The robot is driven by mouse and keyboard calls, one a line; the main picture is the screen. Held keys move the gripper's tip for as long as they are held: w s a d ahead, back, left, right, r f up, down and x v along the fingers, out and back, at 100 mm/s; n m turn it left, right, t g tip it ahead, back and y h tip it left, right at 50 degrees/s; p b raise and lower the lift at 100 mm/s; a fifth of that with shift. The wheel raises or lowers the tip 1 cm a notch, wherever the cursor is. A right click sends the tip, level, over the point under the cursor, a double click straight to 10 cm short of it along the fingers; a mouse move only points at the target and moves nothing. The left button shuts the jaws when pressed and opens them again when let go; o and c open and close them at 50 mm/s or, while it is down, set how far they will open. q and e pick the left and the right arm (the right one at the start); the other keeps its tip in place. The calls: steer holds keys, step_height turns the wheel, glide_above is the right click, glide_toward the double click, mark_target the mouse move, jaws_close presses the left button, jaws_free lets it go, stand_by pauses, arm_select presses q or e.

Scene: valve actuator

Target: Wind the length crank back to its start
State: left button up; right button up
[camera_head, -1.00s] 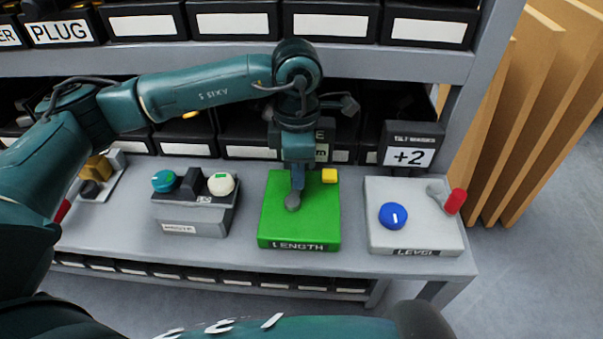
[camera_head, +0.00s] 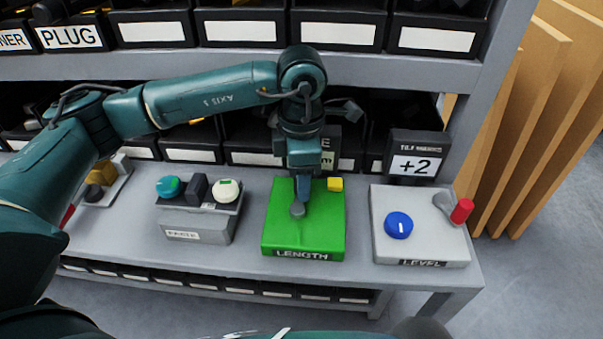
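The green LENGTH box (camera_head: 322,230) stands on the grey bench in the middle of the view. My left gripper (camera_head: 303,192) points down over the box, right at the grey part and left of the yellow block. Its fingertips overlap the crank, so I cannot tell whether they are shut on it. The length display (camera_head: 329,160) behind is mostly hidden by my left arm. My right gripper is not in view.
Right of it stands the grey LEVEL box (camera_head: 421,245) with a blue knob (camera_head: 398,225), a red-handled crank (camera_head: 462,210) and a display (camera_head: 415,165) reading +2. Left is a grey box (camera_head: 197,225) with teal and white knobs. Shelf bins line the back.

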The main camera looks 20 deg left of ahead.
arm_select(q)
step_height(320, 180, up, 13)
steer(key=shift+b, duration=0.3)
stand_by(0.4)
stand_by(0.3)
